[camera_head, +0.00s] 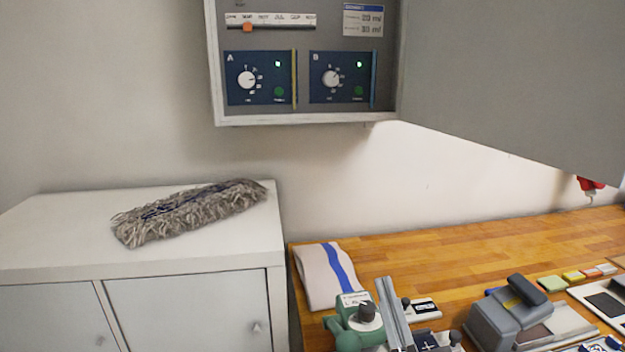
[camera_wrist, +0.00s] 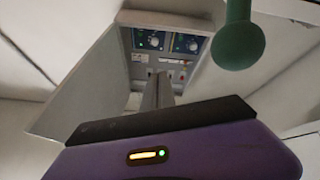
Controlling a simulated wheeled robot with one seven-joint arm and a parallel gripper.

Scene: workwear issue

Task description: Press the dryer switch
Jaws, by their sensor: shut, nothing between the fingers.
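A wall control box (camera_head: 217,60) hangs open above the cabinet and bench in the head view. It holds a blue panel A (camera_head: 262,95) and a blue panel B (camera_head: 323,96), each with a white dial, a small lit green lamp and a round green button. No label that I can read marks a dryer switch, so I cannot tell which control it is. The contact distance is unclear.
The box's large grey door (camera_head: 510,70) stands open at the right. A grey mop head (camera_head: 190,212) lies on the white cabinet (camera_head: 60,235). The wooden bench (camera_head: 440,240) carries a striped cloth (camera_head: 318,275) and tools. A green rounded object (camera_wrist: 237,40) hangs close in the wrist view.

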